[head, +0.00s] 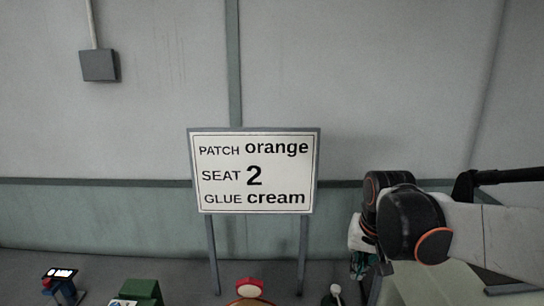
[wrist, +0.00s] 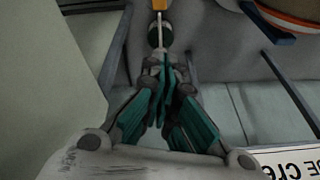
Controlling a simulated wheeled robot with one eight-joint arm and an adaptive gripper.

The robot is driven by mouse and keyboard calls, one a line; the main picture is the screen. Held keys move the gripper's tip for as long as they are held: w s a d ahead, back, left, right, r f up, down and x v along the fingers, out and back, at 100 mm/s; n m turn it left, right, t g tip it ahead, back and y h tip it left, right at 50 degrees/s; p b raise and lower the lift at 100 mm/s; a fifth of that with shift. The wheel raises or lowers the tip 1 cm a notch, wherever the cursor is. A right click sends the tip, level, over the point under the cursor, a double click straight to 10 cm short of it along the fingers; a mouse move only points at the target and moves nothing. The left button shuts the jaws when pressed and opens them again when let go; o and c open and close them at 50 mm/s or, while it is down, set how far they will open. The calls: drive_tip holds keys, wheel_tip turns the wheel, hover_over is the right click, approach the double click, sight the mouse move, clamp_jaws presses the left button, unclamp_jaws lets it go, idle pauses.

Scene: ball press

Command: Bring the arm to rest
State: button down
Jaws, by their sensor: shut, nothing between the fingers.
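My gripper (wrist: 165,75) shows in the wrist view with its teal fingers drawn together and nothing between them. In the head view my arm comes in from the right and bends down near the wall; the gripper there is mostly hidden behind my arm links. In the wrist view, a thin pale rod with a dark green, white-banded part (wrist: 157,36) lies past the fingertips. I cannot tell how far it is from them, and no contact is clear.
A sign (head: 254,171) reads patch orange, seat 2, glue cream. Along the bottom edge are a lit-screen device (head: 61,274), a green block (head: 141,290), a red-topped item (head: 250,287) and a white-knobbed lever (head: 336,290). A grey box (head: 99,65) hangs on the wall.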

drive_tip(key=s+f+n+t+b, duration=0.2)
drive_tip(key=s+n+t+b, duration=0.1)
drive_tip(key=s, duration=1.3)
drive_tip(key=shift+f+t, duration=0.2)
drive_tip(key=shift+t, duration=0.2)
